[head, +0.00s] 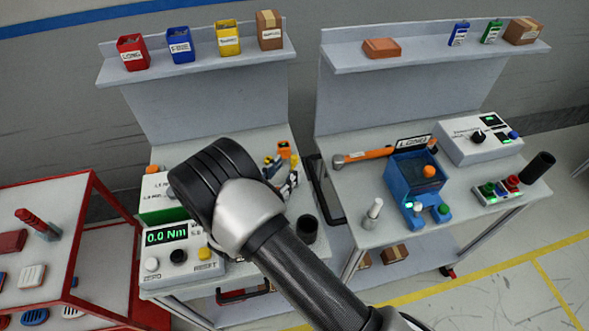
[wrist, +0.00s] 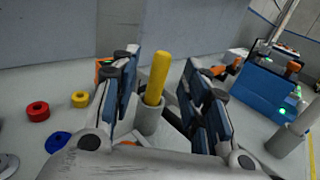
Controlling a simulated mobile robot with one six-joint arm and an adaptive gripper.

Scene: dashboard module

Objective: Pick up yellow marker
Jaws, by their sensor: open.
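The yellow marker (wrist: 157,78) stands upright, slightly tilted, in a grey cylindrical holder (wrist: 149,120) in the wrist view. Its upper part is bare; its lower end is hidden inside the holder. My gripper (wrist: 162,62) is open, with one blue-padded finger on each side of the marker. A gap shows between the marker and each finger, so it is not gripped. In the head view my arm covers much of the left bench, and I cannot make out the marker for sure there.
Red (wrist: 37,112), yellow (wrist: 81,99) and blue (wrist: 57,141) rings lie left of the gripper. A dark cup (head: 307,229) and a 0.0 Nm display box (head: 182,252) stand on the left bench. A blue fixture (head: 414,178) stands on the right bench, beyond a gap.

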